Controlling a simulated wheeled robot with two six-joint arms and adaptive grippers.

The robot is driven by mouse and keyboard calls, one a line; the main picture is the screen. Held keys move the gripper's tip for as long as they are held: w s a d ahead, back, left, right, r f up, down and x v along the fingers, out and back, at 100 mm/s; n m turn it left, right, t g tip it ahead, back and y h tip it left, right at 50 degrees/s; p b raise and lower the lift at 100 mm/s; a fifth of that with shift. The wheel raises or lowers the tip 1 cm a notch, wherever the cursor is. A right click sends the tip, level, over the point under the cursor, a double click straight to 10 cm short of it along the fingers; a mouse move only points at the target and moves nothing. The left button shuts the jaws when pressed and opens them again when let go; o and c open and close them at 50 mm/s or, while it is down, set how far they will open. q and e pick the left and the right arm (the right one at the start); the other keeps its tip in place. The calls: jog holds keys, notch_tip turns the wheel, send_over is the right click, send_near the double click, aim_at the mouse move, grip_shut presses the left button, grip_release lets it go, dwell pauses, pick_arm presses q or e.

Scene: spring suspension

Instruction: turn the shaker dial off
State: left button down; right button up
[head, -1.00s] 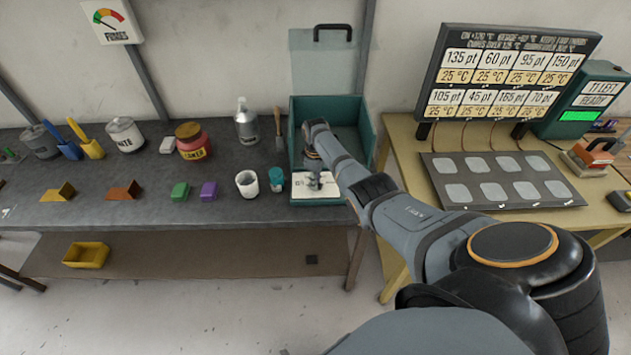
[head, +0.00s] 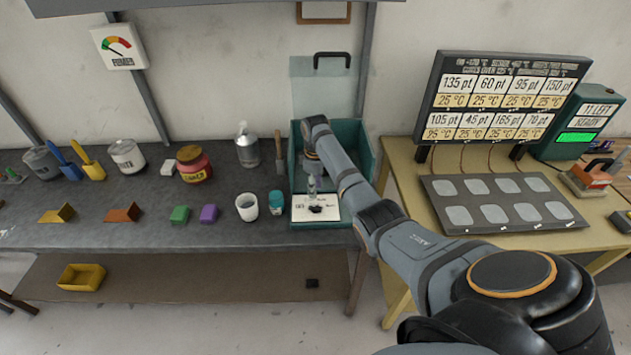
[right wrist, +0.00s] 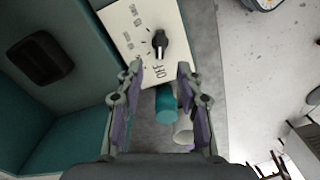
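The shaker dial is a black knob (right wrist: 158,45) on a cream label panel (right wrist: 140,22), with OFF and other settings printed around it. The knob's long axis runs roughly towards the OFF print in the right wrist view; its exact pointing is hard to tell. In the head view the dial (head: 318,209) sits on the panel at the teal shaker box's front (head: 358,150). My right gripper (right wrist: 158,78) is open and empty, its fingertips apart from the dial. In the head view the right gripper (head: 311,186) is just behind and above the dial. My left gripper is not in view.
A teal-capped jar (head: 276,203) and a white cup (head: 247,207) stand just left of the panel. A grey bottle (head: 247,147) is behind them. The box's clear lid (head: 322,85) stands raised. A heater plate (head: 500,203) lies on the table to the right.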

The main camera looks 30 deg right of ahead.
notch_tip(320, 180, up, 3)
jog(key=shift+r, duration=0.1)
dwell(0.5)
